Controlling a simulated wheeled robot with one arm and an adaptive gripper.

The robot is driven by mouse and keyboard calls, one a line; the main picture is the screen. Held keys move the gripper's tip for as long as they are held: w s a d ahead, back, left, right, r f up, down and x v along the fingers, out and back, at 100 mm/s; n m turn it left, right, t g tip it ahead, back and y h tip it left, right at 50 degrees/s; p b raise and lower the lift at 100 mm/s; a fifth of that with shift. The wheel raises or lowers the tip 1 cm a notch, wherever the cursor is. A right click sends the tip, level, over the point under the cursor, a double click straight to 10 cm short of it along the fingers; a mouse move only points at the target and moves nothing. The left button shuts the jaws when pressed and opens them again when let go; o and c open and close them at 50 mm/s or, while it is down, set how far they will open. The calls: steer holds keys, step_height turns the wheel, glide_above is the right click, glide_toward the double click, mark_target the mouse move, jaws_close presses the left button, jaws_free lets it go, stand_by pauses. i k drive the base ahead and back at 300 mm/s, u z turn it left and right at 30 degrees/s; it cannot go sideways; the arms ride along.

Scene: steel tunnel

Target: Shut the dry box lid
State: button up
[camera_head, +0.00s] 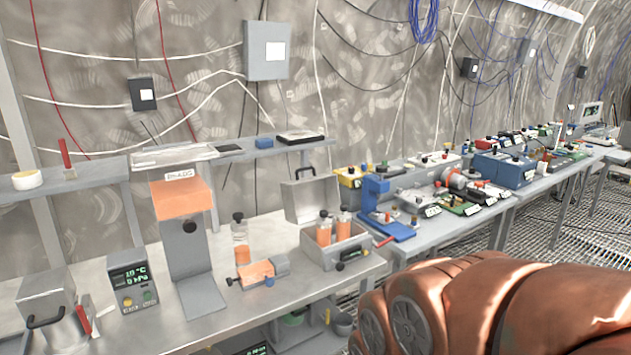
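The dry box (349,258) is a small grey box on the steel bench, near the middle of the picture. Its lid (312,199) stands open and roughly upright at the back, with a dark handle on its top edge. Orange-filled bottles (323,229) with dark caps stand inside the box and rise above its rim. The front wall has a dark latch or label. My gripper is not in view. A large orange-brown part, likely my own arm, fills the lower right corner.
An orange-filled bottle (241,240) and a lying orange container (258,273) are left of the box. A blue stand (377,201) is close on its right. A grey dispenser (183,235) stands further left. A shelf (240,153) runs behind. Bare bench lies in front.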

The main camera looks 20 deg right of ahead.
mark_target(302, 199)
steer(key=z, duration=0.95)
steer(key=i, duration=1.05)
steer(key=u, duration=0.3)
steer(key=i, duration=0.8)
steer(key=u, duration=0.9)
steer(key=i, duration=0.3)
steer(key=u, duration=0.25)
